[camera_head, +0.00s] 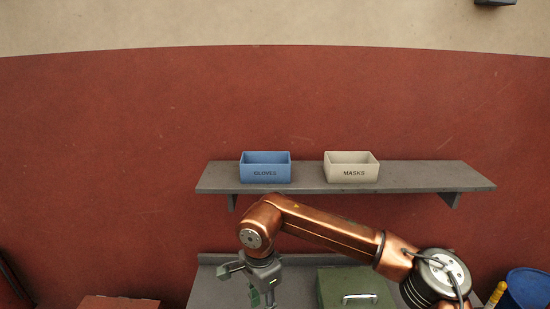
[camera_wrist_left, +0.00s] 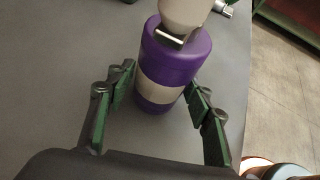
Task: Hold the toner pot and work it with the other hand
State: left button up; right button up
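The toner pot (camera_wrist_left: 182,58) is purple with a beige band and a pale cap (camera_wrist_left: 187,13) with a metal bar at its front. It stands on a grey surface in the left wrist view. My left gripper (camera_wrist_left: 163,86) is open, one green-padded finger on each side of the pot; whether either touches it is unclear. In the head view my right gripper (camera_head: 250,284) points down over the grey bench, its fingers spread apart. Its lower part is cut by the frame edge. The pot and my left gripper are not seen in the head view.
A grey shelf (camera_head: 310,178) on the red wall holds a blue gloves bin (camera_head: 265,174) and a cream masks bin (camera_head: 351,174). A green case (camera_head: 340,283) stands on the grey bench (camera_head: 208,288). A blue barrel (camera_head: 528,290) stands at right.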

pick_arm(q)
jog(key=o, duration=0.3)
